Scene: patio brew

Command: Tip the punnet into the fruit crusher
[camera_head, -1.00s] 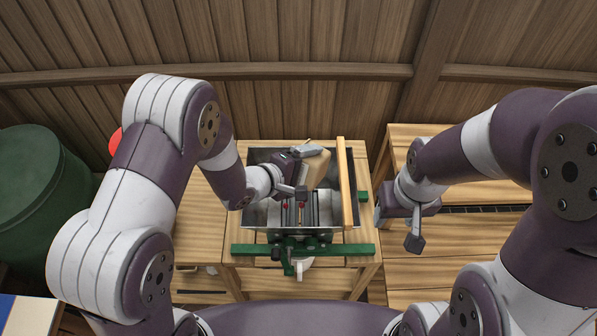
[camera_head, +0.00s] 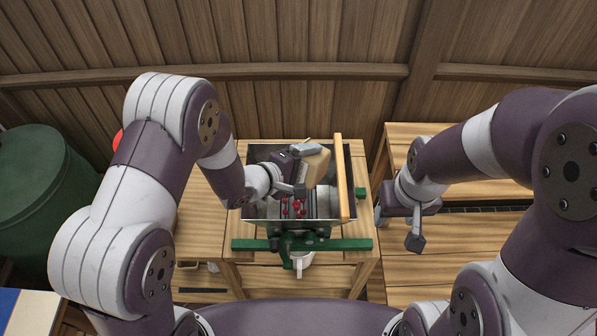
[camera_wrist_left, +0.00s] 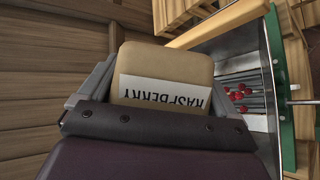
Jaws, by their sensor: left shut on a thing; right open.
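The punnet (camera_head: 315,168) is a tan box, tilted over the metal hopper of the fruit crusher (camera_head: 262,207). In the left wrist view the punnet (camera_wrist_left: 165,66) shows a white label reading RASPBERRY. My left gripper (camera_head: 300,168) is shut on it, with a finger on each side. Several red berries (camera_head: 292,208) lie on the rollers in the hopper, and they also show in the left wrist view (camera_wrist_left: 238,94). The inside of the punnet is hidden. My right gripper (camera_head: 408,225) is open and empty, to the right of the crusher.
A wooden bar (camera_head: 342,178) lies along the hopper's right side. The crusher's green frame (camera_head: 340,244) stands on a wooden table (camera_head: 205,225). A slatted bench (camera_head: 450,255) is at right, a green barrel (camera_head: 40,190) at left.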

